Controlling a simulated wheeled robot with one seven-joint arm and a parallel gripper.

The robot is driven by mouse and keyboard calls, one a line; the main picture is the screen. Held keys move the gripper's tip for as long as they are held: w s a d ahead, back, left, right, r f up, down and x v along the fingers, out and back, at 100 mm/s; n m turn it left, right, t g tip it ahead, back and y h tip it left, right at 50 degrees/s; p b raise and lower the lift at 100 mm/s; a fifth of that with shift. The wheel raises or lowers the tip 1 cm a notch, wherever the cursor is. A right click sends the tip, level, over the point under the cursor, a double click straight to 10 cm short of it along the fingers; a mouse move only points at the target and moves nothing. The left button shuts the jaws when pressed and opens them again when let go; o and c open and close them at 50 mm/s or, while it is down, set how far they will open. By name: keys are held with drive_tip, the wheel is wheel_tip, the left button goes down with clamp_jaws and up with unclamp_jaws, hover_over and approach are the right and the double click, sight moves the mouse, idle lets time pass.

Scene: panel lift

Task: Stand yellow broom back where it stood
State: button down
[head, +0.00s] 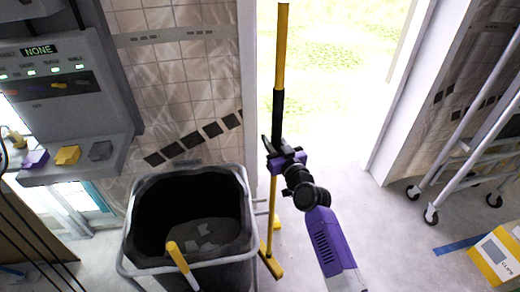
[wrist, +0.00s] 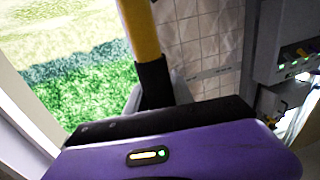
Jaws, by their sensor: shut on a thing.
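The yellow broom (head: 280,48) stands close to upright in front of the open doorway in the head view. Its black grip band (head: 277,116) is at mid-height, and its yellow foot (head: 270,262) is at floor level beside the dark bin. I cannot tell whether the foot touches the floor. In the wrist view the broom's yellow shaft (wrist: 139,30) and black band rise from behind my purple gripper body; the fingertips are partly hidden there.
A dark wheeled bin (head: 190,215) with rubble and a yellow-handled tool stands just left of the broom. A wall panel (head: 62,90) with a shelf is at far left. A wheeled metal frame (head: 470,150) and a yellow-white box (head: 497,257) are at right.

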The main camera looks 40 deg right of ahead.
drive_tip(key=w+a+f+b, duration=0.2)
drive_tip(key=a+f+b, duration=0.1)
drive_tip(key=f, duration=0.3)
drive_tip(key=shift+f, duration=0.4)
idle(0.5)
drive_tip(key=shift+w+a+f+b, duration=0.1)
drive_tip(key=shift+b, duration=0.2)
drive_tip(key=c, duration=1.5)
unclamp_jaws()
drive_tip(key=shift+f, duration=0.2)
drive_tip(key=o, duration=0.4)
drive_tip(key=shift+r, duration=0.1)
